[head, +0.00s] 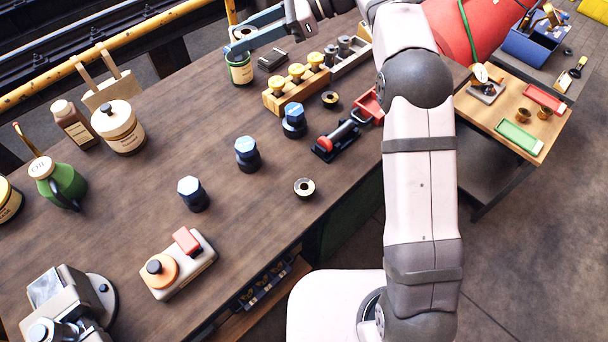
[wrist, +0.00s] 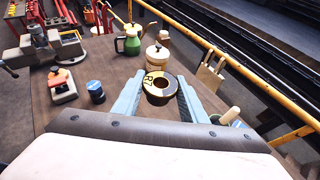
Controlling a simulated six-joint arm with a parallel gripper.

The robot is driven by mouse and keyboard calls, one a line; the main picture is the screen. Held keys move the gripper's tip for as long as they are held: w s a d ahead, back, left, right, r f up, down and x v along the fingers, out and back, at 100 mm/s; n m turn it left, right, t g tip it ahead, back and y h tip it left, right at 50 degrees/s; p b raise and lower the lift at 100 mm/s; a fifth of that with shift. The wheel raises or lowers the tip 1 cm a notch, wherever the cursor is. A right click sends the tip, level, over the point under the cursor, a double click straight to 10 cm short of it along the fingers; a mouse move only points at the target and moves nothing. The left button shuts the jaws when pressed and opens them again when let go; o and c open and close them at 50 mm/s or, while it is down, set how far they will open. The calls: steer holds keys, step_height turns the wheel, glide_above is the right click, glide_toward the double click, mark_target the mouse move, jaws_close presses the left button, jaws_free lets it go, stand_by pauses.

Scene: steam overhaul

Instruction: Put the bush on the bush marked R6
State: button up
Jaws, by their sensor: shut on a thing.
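My gripper (wrist: 160,80) is shut on a dark bush with a brassy rim (wrist: 158,94), seen between the two blue fingers in the wrist view. Its top marking looks like R7, but is small. In the head view my gripper (head: 250,38) is over the far edge area of the bench, above and beside a green tin, and the held bush is mostly hidden. Two loose bushes lie on the bench: one near the front edge (head: 304,188) and one by the wooden block (head: 330,99). Their markings are too small to read, so I cannot tell which is R6.
Blue-topped dark pieces (head: 247,153) stand mid-bench. A wooden block with yellow knobs (head: 297,80), a red-handled tool (head: 345,135), the green tin (head: 240,70) and an orange-and-red device (head: 178,264) are around. A yellow rail (head: 100,45) runs behind.

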steer(key=d+m+t+p, duration=0.2)
steer(key=d+t+p, duration=0.1)
steer(key=d, duration=0.7)
steer(key=g+p, duration=0.1)
steer(key=g, duration=0.1)
glide_above(304, 186)
step_height(304, 186, down, 14)
steer(key=shift+r+n, duration=0.2)
steer(key=shift+n, duration=0.2)
steer(key=shift+s, duration=0.1)
steer(key=shift+f+p, duration=0.5)
steer(key=shift+f, duration=2.4)
steer(key=shift+f, duration=0.1)
steer(key=shift+f+p, duration=0.35)
steer(key=shift+f, duration=1.65)
